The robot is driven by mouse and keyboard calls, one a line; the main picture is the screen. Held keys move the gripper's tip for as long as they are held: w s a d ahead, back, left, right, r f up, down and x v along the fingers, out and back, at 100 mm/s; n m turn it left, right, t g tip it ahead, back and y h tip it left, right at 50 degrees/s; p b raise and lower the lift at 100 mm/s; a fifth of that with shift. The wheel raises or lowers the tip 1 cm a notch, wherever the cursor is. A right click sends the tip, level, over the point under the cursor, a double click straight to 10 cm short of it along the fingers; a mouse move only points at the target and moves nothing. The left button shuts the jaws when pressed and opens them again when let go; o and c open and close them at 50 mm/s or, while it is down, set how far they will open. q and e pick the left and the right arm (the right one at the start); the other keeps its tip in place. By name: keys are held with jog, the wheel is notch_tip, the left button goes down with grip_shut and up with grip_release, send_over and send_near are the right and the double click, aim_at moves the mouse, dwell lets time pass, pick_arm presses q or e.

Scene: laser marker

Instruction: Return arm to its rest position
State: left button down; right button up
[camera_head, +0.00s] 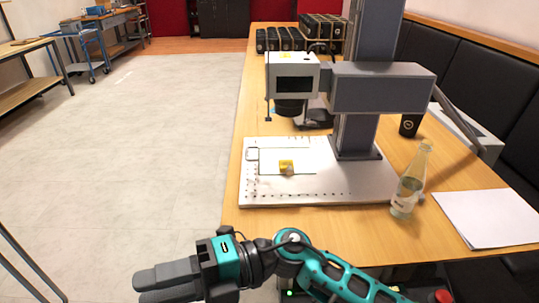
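One of my arms (338,280) shows, coming in from the lower right with teal and black links. It reads as my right arm. Its gripper (140,285) points left, over the floor in front of the table's near left corner. Two dark grey fingers lie close together, and I cannot tell whether there is a gap between them. No object shows in them. My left gripper is not in view. The laser marker (380,88) stands on the table, its head over a white base plate (350,185). A small yellow piece (286,165) lies on the plate.
A clear bottle (408,190) stands at the plate's right corner, with white paper (488,218) to its right. A black cup (410,123) and several black boxes (280,39) stand farther back on the wooden table (300,235).

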jog(key=w+d+r+m+t+y+p, duration=0.1)
jog(key=w+d+m+t, duration=0.3)
jog(key=m+t, duration=0.5)
jog(key=w+d+r+m+t+y, duration=0.1)
jog(key=w+d+m+t+y, duration=0.15)
jog(key=w+m+t, duration=0.4)
jog(key=w+d+f+m+t+h, duration=0.2)
jog(key=d+f+m+t+h, duration=0.4)
jog(key=d+m+t+h, duration=0.4)
jog(key=s+d+f+m+g+h+p, duration=0.1)
jog(key=s+d+f+m+g+h, duration=0.2)
jog(key=d+f, duration=0.5)
jog(key=s+d+f+m+g+h+p, duration=0.1)
jog(key=s+d+f+m+g+h, duration=0.3)
jog(key=s+d+f+m+h, duration=0.2)
notch_tip(320, 180, down, 4)
jog(key=shift+s+d+r+m, duration=0.15)
jog(key=shift+s+d+m, duration=0.7)
jog(key=shift+s+m, duration=0.25)
jog(key=shift+w+g, duration=0.1)
jog(key=shift+g, duration=0.15)
